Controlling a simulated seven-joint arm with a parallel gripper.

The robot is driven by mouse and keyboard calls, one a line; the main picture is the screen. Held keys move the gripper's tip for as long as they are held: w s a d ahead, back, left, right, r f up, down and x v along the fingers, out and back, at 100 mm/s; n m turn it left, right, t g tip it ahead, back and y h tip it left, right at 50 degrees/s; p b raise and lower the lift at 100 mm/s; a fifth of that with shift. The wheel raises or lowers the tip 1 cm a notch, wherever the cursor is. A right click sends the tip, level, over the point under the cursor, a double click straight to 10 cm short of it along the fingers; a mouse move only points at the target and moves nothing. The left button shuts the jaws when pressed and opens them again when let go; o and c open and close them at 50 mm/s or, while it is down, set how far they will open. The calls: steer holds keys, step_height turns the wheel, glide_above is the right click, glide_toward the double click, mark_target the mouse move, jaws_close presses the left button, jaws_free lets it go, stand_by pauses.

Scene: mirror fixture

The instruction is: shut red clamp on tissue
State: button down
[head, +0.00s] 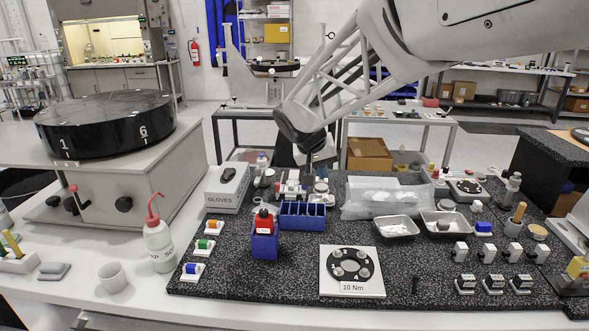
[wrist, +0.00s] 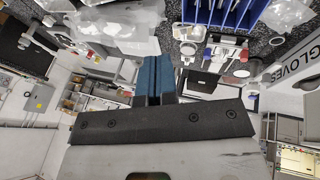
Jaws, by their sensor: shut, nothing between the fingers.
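My gripper (head: 313,157) points down over the back of the speckled dark mat in the head view, its fingers largely hidden by the dark wrist housing. In the wrist view its blue fingers (wrist: 153,80) are together with nothing between them. A small fixture (head: 291,188) with white and reddish parts stands behind the blue divided bin, below and left of the gripper. It also shows in the wrist view (wrist: 228,46), apart from the fingers. The red clamp and the tissue are too small to make out clearly, and I cannot tell the clamp's state.
The blue divided bin (head: 302,216) and a red bottle in a blue holder (head: 264,235) stand in front of the fixture. The gloves box (head: 228,188) is to the left. Clear bags (head: 383,197) and metal trays (head: 397,228) lie to the right. Small bottles and parts crowd the fixture.

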steer(key=w+a+f, duration=0.4)
steer(key=w+a, duration=0.5)
steer(key=a, duration=0.1)
steer(key=n+t, duration=0.1)
steer(key=t, duration=0.1)
glide_toward(278, 186)
steer(key=a, duration=0.4)
steer(key=shift+s+r+h, duration=0.35)
steer(key=shift+s+h, duration=0.05)
steer(key=shift+w+d+f, duration=0.1)
steer(key=shift+d+f, duration=0.05)
steer(key=shift+x, duration=4.8)
steer(key=shift+d+n+t+y, duration=0.15)
steer(key=shift+n+t+y, duration=0.25)
steer(key=shift+n, duration=0.35)
steer(key=shift+d+n+t+y, duration=0.2)
steer(key=shift+n+y, duration=0.3)
steer(key=shift+n, duration=0.25)
